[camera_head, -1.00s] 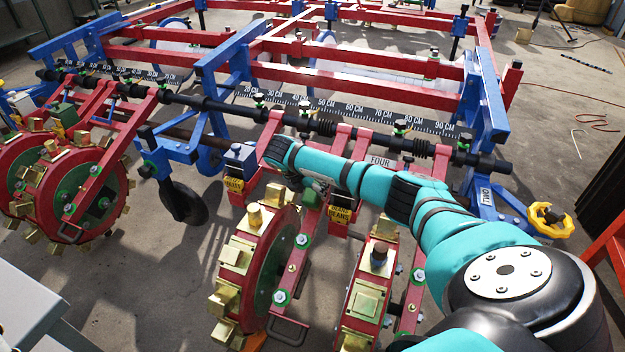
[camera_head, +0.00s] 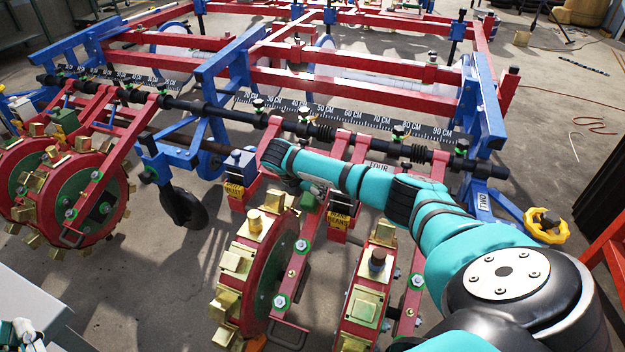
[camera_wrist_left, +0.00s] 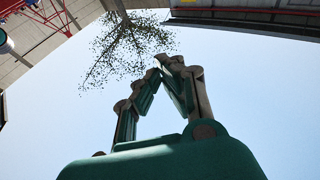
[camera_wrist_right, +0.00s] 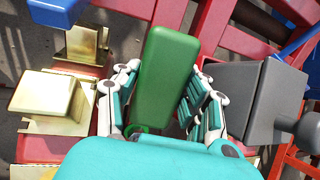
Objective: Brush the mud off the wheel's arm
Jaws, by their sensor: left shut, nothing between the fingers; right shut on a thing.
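A red punch wheel with brass blocks (camera_head: 240,285) stands at the lower middle of the head view. Its red arm (camera_head: 314,232) slopes down beside it from the planter's black bar. I cannot make out mud on it. My right gripper (camera_wrist_right: 165,85) is shut on a green block (camera_wrist_right: 165,70); this block (camera_head: 311,201) shows just below the wrist in the head view, near the red arm. Whether it touches the arm I cannot tell. My left gripper (camera_head: 22,332) is at the lower left corner, away from the wheels. Its fingers (camera_wrist_left: 162,68) are together and empty.
A second punch wheel (camera_head: 362,310) stands close on the right, and a pair of wheels (camera_head: 70,190) on the left. The blue and red planter frame (camera_head: 370,85) fills the back. A grey surface (camera_head: 30,290) lies at the lower left.

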